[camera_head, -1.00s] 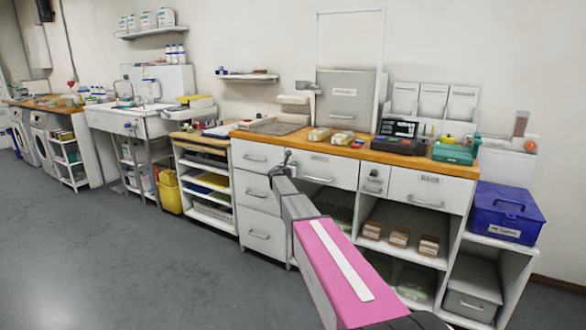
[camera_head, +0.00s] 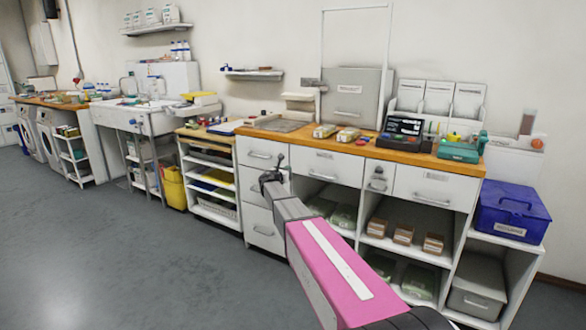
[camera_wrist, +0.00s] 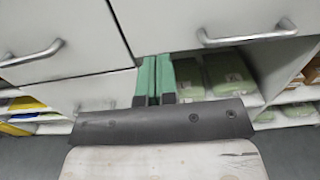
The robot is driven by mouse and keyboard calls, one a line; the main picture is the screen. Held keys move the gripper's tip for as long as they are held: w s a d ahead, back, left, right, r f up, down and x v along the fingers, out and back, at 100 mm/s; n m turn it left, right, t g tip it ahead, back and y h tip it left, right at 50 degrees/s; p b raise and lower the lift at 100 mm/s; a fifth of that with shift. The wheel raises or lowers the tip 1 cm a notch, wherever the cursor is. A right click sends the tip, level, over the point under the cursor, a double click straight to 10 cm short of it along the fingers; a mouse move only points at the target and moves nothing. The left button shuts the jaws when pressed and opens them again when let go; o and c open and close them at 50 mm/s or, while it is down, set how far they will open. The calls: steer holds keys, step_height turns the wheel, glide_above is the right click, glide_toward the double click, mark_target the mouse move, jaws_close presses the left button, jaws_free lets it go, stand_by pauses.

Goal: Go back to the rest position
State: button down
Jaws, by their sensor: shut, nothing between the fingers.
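My gripper (camera_head: 272,172) is at the end of my pink and grey arm, in front of the white drawer cabinet (camera_head: 262,190). In the wrist view its two green-tipped fingers (camera_wrist: 153,80) are together with nothing between them. The fingers point at the cabinet front, near the open shelf beside the left drawers. From these views I cannot tell exactly how far the tips are from the cabinet. The drawers in view look shut.
The wooden counter (camera_head: 400,157) carries a dark device (camera_head: 402,133), a teal box (camera_head: 459,148) and small packages. Open shelves hold brown boxes (camera_head: 403,233) and green packs. The grey floor (camera_head: 110,250) at the left is clear.

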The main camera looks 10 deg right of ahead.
steer(key=s+d+f+m+g+y, duration=0.2)
steer(key=s+f+m+g, duration=0.45)
steer(key=s, duration=0.75)
steer(key=s+d+f+m+g+y, duration=0.2)
steer(key=s+f+m+g, duration=0.1)
steer(key=s+f+m, duration=0.9)
steer(key=s+a+f+m+g+y, duration=0.1)
steer(key=s+a+m+g+y, duration=0.1)
steer(key=s, duration=0.9)
steer(key=s+a+f+m+g+y, duration=0.1)
steer(key=s+a+m+y, duration=0.4)
steer(key=s, duration=0.7)
steer(key=shift+m+g+y, duration=0.4)
steer(key=shift+m+g, duration=0.15)
steer(key=shift+m, duration=0.6)
steer(key=shift+s, duration=0.1)
